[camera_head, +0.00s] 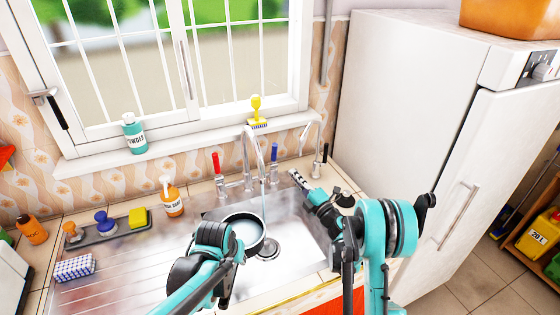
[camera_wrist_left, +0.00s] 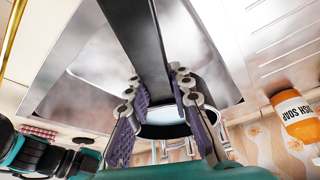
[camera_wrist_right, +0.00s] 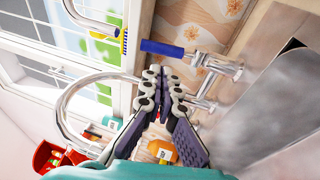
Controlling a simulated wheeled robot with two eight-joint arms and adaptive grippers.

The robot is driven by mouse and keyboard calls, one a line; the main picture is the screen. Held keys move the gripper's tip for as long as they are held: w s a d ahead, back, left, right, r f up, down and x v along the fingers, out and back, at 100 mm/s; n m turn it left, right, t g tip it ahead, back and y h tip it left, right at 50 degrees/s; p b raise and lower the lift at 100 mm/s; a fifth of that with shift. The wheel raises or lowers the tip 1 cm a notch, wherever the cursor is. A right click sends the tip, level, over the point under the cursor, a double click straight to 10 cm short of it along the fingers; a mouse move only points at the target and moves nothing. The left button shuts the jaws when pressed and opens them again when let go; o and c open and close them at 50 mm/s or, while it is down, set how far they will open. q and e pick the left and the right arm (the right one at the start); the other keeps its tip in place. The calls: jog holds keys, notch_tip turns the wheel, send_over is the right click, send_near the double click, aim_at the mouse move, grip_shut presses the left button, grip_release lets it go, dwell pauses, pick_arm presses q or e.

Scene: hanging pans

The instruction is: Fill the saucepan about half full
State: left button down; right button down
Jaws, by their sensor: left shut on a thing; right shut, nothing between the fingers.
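The saucepan (camera_head: 262,245) sits in the sink under the tap (camera_head: 246,150), partly hidden by my left arm. A thin stream (camera_head: 263,190) runs from the spout toward it, and pale water (camera_head: 248,230) shows inside; its exact level is hard to judge. My left gripper (camera_wrist_left: 160,85) is shut on the pan's black handle (camera_wrist_left: 145,40). My right gripper (camera_head: 296,177) is shut and empty, to the right of the tap. In the right wrist view its closed tips (camera_wrist_right: 163,72) are close to the blue tap handle (camera_wrist_right: 162,47), apart from it. The red tap handle (camera_head: 215,162) is on the left.
A dish soap bottle (camera_head: 172,200) stands behind the sink, left of the tap. A second slim faucet (camera_head: 319,150) stands behind my right gripper. The fridge (camera_head: 420,100) bounds the right.

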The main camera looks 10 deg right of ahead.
aim_at(276, 152)
jog(key=b+x, duration=0.1)
jog(key=x, duration=0.8)
jog(key=shift+b, duration=0.4)
jog(key=shift+w+r, duration=0.1)
jog(key=shift+w, duration=0.05)
jog(key=shift+w+a+r, duration=0.25)
jog(key=shift+w+r, duration=0.35)
jog(key=shift+w, duration=0.25)
jog(key=shift+s+f, duration=0.1)
